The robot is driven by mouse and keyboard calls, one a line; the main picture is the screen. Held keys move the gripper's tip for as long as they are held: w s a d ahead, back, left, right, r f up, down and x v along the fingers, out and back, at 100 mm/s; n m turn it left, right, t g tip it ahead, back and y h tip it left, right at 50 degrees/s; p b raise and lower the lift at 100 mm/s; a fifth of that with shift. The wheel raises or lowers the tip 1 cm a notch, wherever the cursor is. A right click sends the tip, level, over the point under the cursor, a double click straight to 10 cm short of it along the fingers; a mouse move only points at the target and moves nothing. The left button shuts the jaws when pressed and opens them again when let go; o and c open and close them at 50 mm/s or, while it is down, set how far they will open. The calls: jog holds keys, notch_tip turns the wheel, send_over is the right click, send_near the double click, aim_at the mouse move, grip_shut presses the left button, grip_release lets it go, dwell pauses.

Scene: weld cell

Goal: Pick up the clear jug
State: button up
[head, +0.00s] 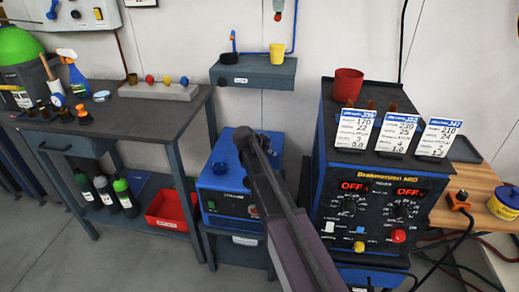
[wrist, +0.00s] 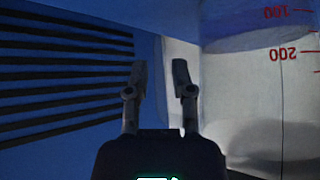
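The clear jug (wrist: 262,95) fills the right side of the wrist view, very close, with red 100 and 200 marks on its see-through wall. My gripper (wrist: 158,68) has its two fingers apart, with nothing seen held between them. The right finger is near the jug's left edge; I cannot tell whether they touch. In the head view my gripper (head: 243,137) is at the blue machine (head: 222,203), and my arm covers part of the machine. I cannot make out the jug clearly there.
Dark slots in a blue panel (wrist: 60,75) fill the wrist view's left. The welder (head: 370,180) with cards and a red cup (head: 347,85) stands close on the right. A wall shelf (head: 252,72) holds a yellow cup (head: 277,53). A dark bench (head: 120,115) stands left.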

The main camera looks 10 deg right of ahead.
aim_at(271, 143)
dwell(0.5)
grip_shut()
jog(key=shift+r+p, duration=0.45)
jog(key=shift+p, duration=0.05)
jog(key=shift+r+p, duration=1.45)
jog(key=shift+r, duration=0.05)
jog(key=s, duration=0.2)
jog(key=shift+s+d, duration=0.3)
jog(key=shift+s, duration=0.05)
jog(key=s+d+r+p, duration=0.1)
jog(key=s+d, duration=0.1)
jog(key=s, duration=1)
jog(key=shift+s+d, duration=0.25)
jog(key=shift+s, duration=0.1)
jog(key=shift+s, duration=0.15)
